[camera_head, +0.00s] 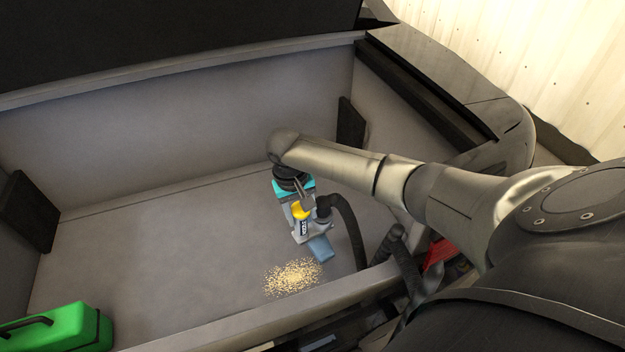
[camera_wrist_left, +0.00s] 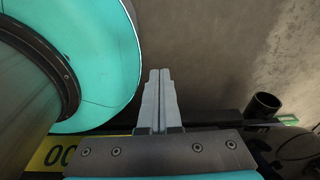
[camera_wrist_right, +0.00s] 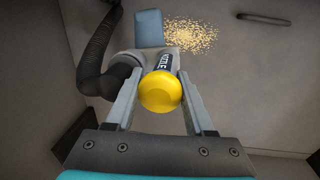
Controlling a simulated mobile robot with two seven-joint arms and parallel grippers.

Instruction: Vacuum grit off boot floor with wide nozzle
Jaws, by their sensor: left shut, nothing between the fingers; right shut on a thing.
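My right gripper (camera_head: 303,208) is shut on the wide nozzle, inside the boot. The nozzle has a yellow-ended grip, a grey body and a flat blue-grey mouth (camera_head: 321,248). In the right wrist view the yellow end (camera_wrist_right: 160,92) is between the fingers and the mouth (camera_wrist_right: 149,28) is beyond it. The grit (camera_head: 292,277) is a pale yellow patch on the boot floor (camera_head: 180,255), just beside the mouth; it also shows in the right wrist view (camera_wrist_right: 192,35). Whether the mouth touches the floor is unclear. My left gripper (camera_wrist_left: 158,73) is shut and empty, outside the head view.
A black hose (camera_head: 352,225) runs from the nozzle over the boot's near sill (camera_head: 250,325). A green case (camera_head: 62,328) with a dark handle stands at the lower left.

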